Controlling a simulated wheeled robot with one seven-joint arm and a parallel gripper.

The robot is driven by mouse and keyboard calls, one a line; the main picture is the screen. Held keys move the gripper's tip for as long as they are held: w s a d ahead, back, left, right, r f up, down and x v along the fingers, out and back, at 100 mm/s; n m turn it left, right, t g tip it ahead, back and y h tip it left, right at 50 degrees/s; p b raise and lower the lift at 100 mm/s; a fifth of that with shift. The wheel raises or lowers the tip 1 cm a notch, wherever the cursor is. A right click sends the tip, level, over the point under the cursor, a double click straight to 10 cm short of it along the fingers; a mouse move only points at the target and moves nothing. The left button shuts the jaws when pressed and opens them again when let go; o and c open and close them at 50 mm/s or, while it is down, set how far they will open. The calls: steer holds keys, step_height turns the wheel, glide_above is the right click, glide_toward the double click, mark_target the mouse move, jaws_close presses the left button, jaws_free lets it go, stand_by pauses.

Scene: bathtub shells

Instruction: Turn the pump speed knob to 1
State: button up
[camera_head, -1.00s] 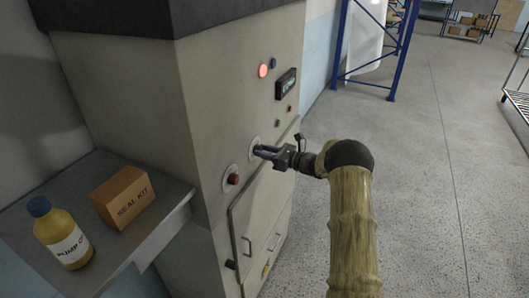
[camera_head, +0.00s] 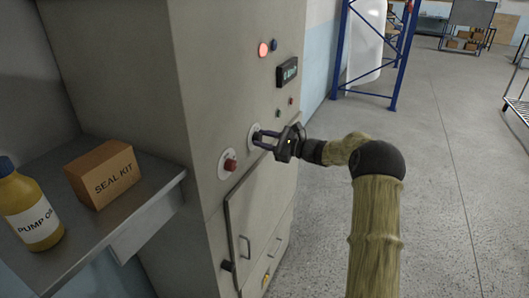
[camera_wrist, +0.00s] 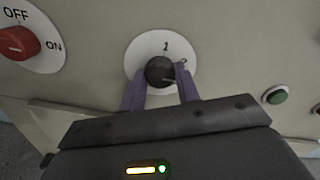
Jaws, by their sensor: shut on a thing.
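The pump speed knob (camera_wrist: 160,71) is a small dark round knob on a white dial (camera_wrist: 134,62) marked 1 at the top and 2 at the upper right. My gripper (camera_wrist: 161,86) is shut on the knob, with one purple finger on each side of it. The right finger partly covers the dial near the 2. Where the knob's pointer stands is hard to tell. In the head view my gripper (camera_head: 260,138) reaches the cabinet front from the right and hides most of the knob.
A red OFF/ON switch (camera_head: 230,165) sits left of the knob on the grey cabinet (camera_head: 130,90). A lit display (camera_head: 288,71) and a red lamp (camera_head: 263,50) are above.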

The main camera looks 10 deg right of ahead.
steer(key=n+b, duration=0.2)
steer(key=b, duration=0.2)
steer(key=f+n+b, duration=0.1)
steer(key=n+b, duration=0.1)
steer(key=b, duration=0.2)
steer(key=shift+n, duration=0.3)
steer(key=n+b, duration=0.4)
steer(key=b, duration=0.4)
steer(key=shift+n, duration=0.4)
steer(key=n+b, duration=0.4)
steer(key=b, duration=0.2)
steer(key=shift+r, duration=0.1)
steer(key=n+b, duration=0.2)
steer(key=n, duration=0.1)
steer(key=shift+r+n+b, duration=0.15)
steer(key=shift+n+b, duration=0.25)
steer(key=shift+d+n, duration=0.15)
steer(key=shift+n, duration=0.15)
steer(key=shift+r, duration=0.1)
steer(key=o, duration=1)
